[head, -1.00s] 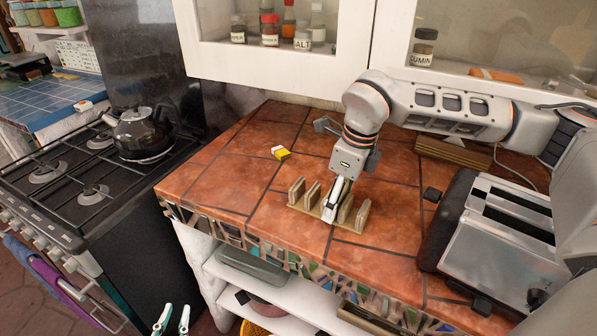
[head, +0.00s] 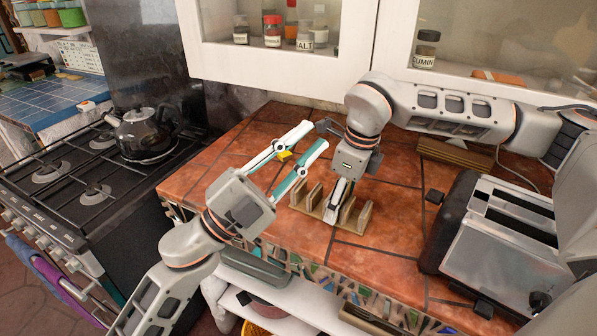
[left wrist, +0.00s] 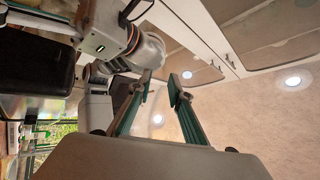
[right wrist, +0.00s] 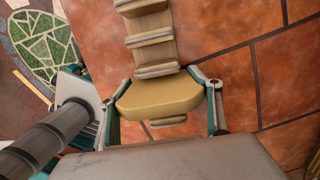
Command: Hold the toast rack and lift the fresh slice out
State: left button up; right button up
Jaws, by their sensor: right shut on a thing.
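The wooden toast rack (head: 358,218) stands on the tiled counter, its upright dividers showing on both sides of my right gripper (head: 333,212). In the right wrist view, my right gripper (right wrist: 164,112) is shut on the side edges of a tan slice (right wrist: 160,97), which sits among the dividers of the rack (right wrist: 150,42). The gripper hides the slice in the head view. My left gripper (head: 317,134) is open and empty, above the counter to the left of the rack and behind it. Its spread fingers also show in the left wrist view (left wrist: 160,78).
A small yellow item (head: 284,156) lies behind my left gripper's fingers. A toaster (head: 495,245) stands at the right, with a wooden block (head: 455,152) behind it. A stove with a kettle (head: 140,132) is at the left. Counter between rack and toaster is mostly clear.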

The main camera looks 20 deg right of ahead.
pick_arm(q)
jog(key=s+d+r+m+g+y, duration=0.2)
jog(key=s+d+m+g+y, duration=0.4)
jog(key=s+m+g, duration=0.4)
jog(key=m+t+y, duration=0.7)
jog(key=t+y, duration=0.3)
jog(key=y, duration=0.5)
send_near(308, 200)
jog(key=x, duration=1)
jog(key=shift+f, duration=0.1)
